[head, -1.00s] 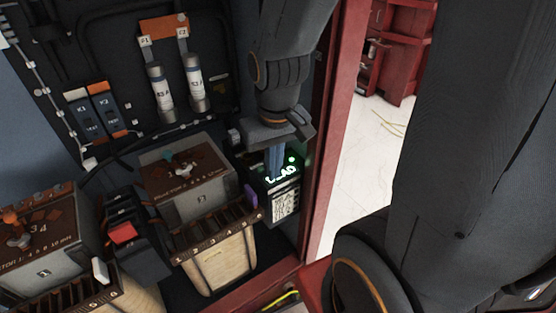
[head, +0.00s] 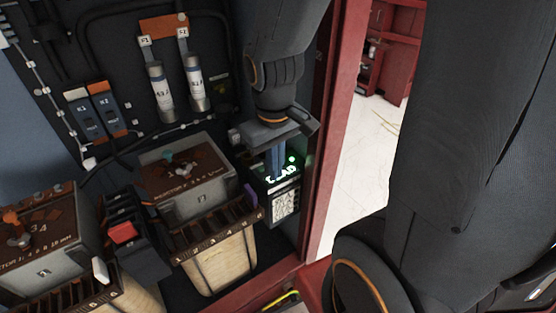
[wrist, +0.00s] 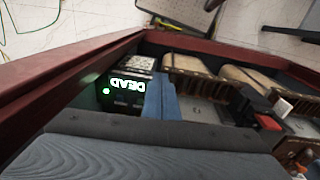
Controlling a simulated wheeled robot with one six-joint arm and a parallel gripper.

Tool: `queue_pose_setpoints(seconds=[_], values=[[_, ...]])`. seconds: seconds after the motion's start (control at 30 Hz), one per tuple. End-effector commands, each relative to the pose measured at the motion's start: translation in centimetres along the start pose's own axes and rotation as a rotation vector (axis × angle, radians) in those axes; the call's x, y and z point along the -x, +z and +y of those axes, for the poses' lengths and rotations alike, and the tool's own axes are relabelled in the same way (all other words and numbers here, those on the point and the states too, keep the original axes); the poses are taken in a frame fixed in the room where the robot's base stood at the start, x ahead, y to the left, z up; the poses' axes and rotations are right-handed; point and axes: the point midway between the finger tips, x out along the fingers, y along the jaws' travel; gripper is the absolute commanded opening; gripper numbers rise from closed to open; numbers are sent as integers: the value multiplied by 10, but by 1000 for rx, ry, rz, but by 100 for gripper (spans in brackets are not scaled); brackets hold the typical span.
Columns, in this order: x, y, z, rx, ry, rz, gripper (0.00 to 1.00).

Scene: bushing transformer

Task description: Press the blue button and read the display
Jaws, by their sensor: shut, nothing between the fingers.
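The display unit (head: 282,178) is a small black box at the right of the cabinet, with lit green letters on its top face. In the wrist view the display (wrist: 128,86) appears upside down and reads DEAD, with a green light beside the word. My gripper (head: 275,172) is shut and points down at the unit, its blue fingers covering part of the word in the head view. In the wrist view my gripper (wrist: 161,100) is right beside the display. I cannot make out the blue button; whether the fingertips touch the unit is hidden.
A grey block with a brown top (head: 185,172) stands left of the display unit. A red button (head: 123,232) sits on a black module farther left. The red cabinet frame (head: 330,130) rises close at the right. White floor (head: 365,150) lies beyond it.

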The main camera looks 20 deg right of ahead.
Motion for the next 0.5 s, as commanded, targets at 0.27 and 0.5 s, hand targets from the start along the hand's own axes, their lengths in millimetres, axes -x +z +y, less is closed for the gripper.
queue_pose_setpoints(seconds=[0.27,0.5], values=[[-20,-15,30,755,134,-174,0],[-31,-50,65,1445,245,-393,0]])
